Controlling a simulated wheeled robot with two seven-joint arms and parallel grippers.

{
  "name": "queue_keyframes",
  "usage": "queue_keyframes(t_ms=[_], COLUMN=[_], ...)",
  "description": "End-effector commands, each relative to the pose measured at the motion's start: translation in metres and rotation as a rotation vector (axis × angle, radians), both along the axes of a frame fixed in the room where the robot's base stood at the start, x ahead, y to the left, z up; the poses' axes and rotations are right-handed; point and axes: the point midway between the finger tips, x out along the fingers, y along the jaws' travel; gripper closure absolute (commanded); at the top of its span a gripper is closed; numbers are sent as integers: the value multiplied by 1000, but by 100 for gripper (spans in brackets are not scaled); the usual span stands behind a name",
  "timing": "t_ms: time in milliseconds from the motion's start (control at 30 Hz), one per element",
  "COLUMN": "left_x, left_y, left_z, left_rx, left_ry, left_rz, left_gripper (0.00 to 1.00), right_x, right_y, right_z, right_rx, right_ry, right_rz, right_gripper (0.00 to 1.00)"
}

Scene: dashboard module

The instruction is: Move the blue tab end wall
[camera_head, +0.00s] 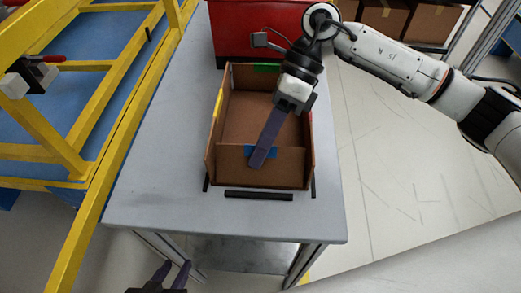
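An open brown box (232,112) sits on the grey table. Its near end wall (290,170) carries a blue tab (272,152) at the top edge. My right gripper (257,160) reaches down through the box from the far side, its long purple fingers overlapping the blue tab. The fingers line up as one strip, so I cannot tell whether they grip the wall. They hide part of the tab. My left gripper (173,272) is at the bottom edge of the view, below the table's front edge, with its purple fingers apart and empty.
A green tab (266,68) marks the far wall and a yellow tab (218,103) the left wall. A black strip (258,195) lies before the box. A red bin (250,30) stands behind; a yellow frame (125,125) is left. The table's (160,190) left side is clear.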

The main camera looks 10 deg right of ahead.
Motion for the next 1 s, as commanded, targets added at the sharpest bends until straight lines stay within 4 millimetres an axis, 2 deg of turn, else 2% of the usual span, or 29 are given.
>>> queue_keyframes(t_ms=[367, 400, 500, 833, 1000], left_x=[1, 1, 2, 3, 3], left_y=[-1, -1, -1, -1, -1], left_z=[1, 1, 2, 2, 0], left_rx=[-2, -2, -2, -3, -3], left_ry=[-5, -5, -7, -9, -9], left_rz=[0, 0, 0, 0, 0], left_gripper=[69, 69, 69, 69, 69], right_x=[0, 0, 0, 2, 11], right_y=[0, 0, 0, -2, -14], right_z=[0, 0, 0, 2, 20], right_rx=[2, 2, 2, 0, 1], right_ry=[4, 4, 4, 3, 0], right_rz=[0, 0, 0, -1, -2], right_gripper=[100, 92, 77, 77, 77])
